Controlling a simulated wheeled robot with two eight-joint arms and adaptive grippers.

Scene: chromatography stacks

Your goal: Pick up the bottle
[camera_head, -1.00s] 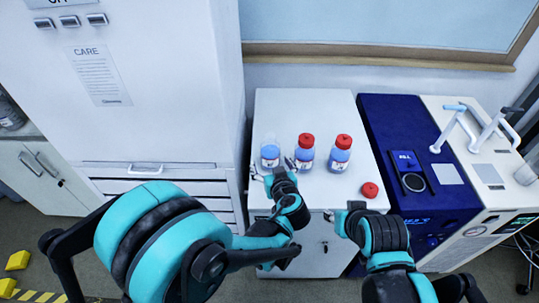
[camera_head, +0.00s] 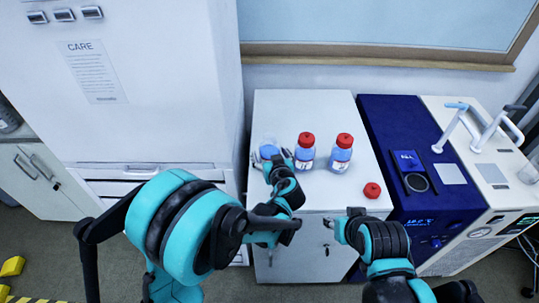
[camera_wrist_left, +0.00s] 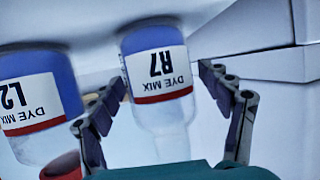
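An uncapped bottle (camera_head: 268,151) with blue liquid stands at the left of the white cabinet top; my left gripper (camera_head: 275,160) hides its lower part. In the left wrist view this bottle (camera_wrist_left: 155,70), labelled DYE MIX R7, appears upside down between the spread fingers of my left gripper (camera_wrist_left: 170,108). Gaps show between the fingers and the bottle. A second bottle (camera_head: 305,153), red-capped, stands to its right; one labelled L2 (camera_wrist_left: 35,95) shows beside R7. A third red-capped bottle (camera_head: 341,155) stands farther right. My right gripper (camera_head: 335,222) is at the cabinet's front edge, its opening unclear.
A loose red cap (camera_head: 372,190) lies at the right of the white cabinet top (camera_head: 300,105). A blue and white instrument (camera_head: 400,120) stands directly to the right. A tall white cabinet (camera_head: 170,90) rises at the left. The back of the top is clear.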

